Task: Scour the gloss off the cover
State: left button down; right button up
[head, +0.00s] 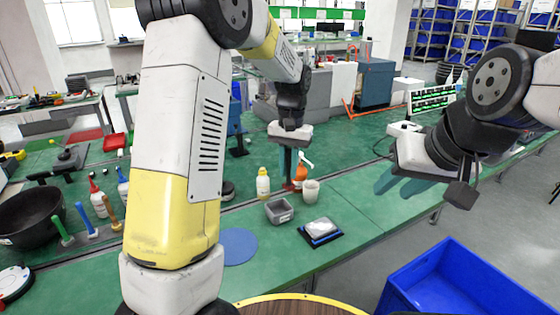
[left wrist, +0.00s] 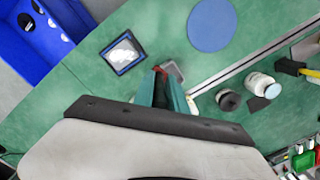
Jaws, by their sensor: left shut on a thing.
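The cover (head: 320,228) looks like a pale, glossy block on a dark blue-edged square mat (head: 326,240), on the green bench; it also shows in the left wrist view (left wrist: 122,52). My left gripper (head: 291,181) points down behind the mat, above the bench and apart from the cover. It is shut on a small red piece (left wrist: 158,70) at its fingertips, mostly hidden by the fingers; its kind is unclear. My right gripper (head: 400,184) is held at the right over the bench edge, with its teal fingers apart and nothing seen between them.
A grey tray (head: 279,211) stands left of the mat. A white cup (head: 311,191), an orange spray bottle (head: 302,170) and a yellow bottle (head: 263,184) stand close to my left gripper. A blue disc (head: 238,246) lies flat. A blue bin (head: 455,285) is at the lower right.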

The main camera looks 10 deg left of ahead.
pick_arm(q)
jog(key=s+d+n, duration=0.1)
jog(key=s+d, duration=0.2)
jog(key=d, duration=0.4)
jog(key=shift+s+d+f, duration=0.1)
jog(key=shift+s+f, duration=0.05)
jog(key=shift+f, duration=1.15)
jog(key=shift+s+d+f, duration=0.1)
jog(key=shift+f, duration=1.15)
